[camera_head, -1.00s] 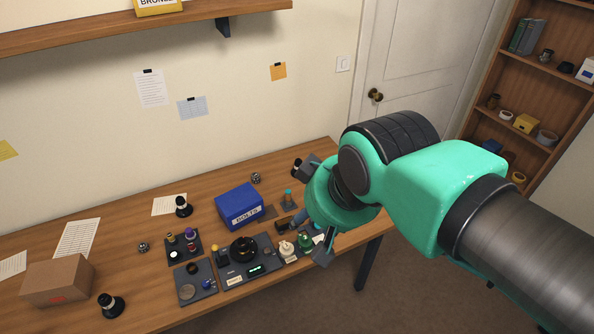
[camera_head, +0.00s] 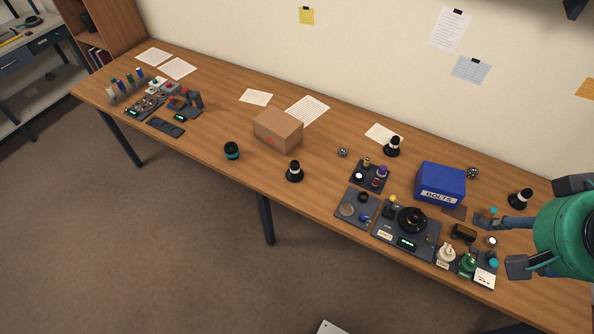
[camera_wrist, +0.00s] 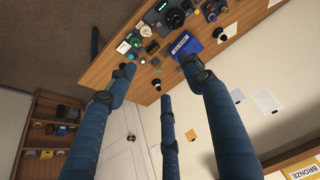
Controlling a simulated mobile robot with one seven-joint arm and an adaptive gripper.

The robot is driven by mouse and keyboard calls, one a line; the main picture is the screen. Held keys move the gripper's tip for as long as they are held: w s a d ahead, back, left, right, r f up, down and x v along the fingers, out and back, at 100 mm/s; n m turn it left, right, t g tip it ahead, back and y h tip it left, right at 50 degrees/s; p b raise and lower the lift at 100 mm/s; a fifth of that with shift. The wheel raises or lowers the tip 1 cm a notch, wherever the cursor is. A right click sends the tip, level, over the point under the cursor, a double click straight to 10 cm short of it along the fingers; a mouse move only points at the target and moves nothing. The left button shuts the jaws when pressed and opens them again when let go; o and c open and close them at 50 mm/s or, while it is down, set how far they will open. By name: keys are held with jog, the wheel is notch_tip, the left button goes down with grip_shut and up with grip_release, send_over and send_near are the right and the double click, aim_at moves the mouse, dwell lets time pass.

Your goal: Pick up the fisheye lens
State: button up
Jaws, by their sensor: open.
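I cannot tell for sure which thing is the fisheye lens. A short dark cylinder with a teal ring (camera_head: 231,151) stands alone near the table's front edge, left of centre. Black pieces with white bands stand in front of the carton (camera_head: 294,172), behind the dark trays (camera_head: 392,147) and right of the blue box (camera_head: 521,198). My gripper (camera_head: 525,226) is at the right end of the table in the head view, open and empty. In the wrist view my gripper (camera_wrist: 162,73) shows its blue fingers spread, with the table beyond them.
The blue bolts box (camera_head: 440,184), dark trays (camera_head: 355,208) and small bottles (camera_head: 446,255) crowd the table's right part. A cardboard box (camera_head: 278,130) stands mid-table. A tool station (camera_head: 165,103) fills the left end. Bare wood lies between it and the carton.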

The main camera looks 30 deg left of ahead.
jog(key=w+a+g+p, duration=0.1)
jog(key=w+a+g, duration=0.1)
jog(key=w+a, duration=1)
jog(key=w+a+f+n+g, duration=0.1)
jog(key=w+a+f, duration=0.2)
jog(key=w+a, duration=0.35)
jog(key=w+a+f, duration=0.3)
jog(key=w+a, duration=0.2)
jog(key=a, duration=0.3)
jog(key=n+g+p, duration=0.2)
jog(key=p, duration=0.1)
send_over(295, 163)
notch_tip(295, 163, down, 26)
jog(key=shift+f+b, duration=0.1)
jog(key=shift+b, duration=0.2)
notch_tip(295, 163, down, 8)
jog(key=shift+r+b, duration=0.1)
jog(key=shift+b, duration=0.2)
jog(key=shift+f, duration=0.3)
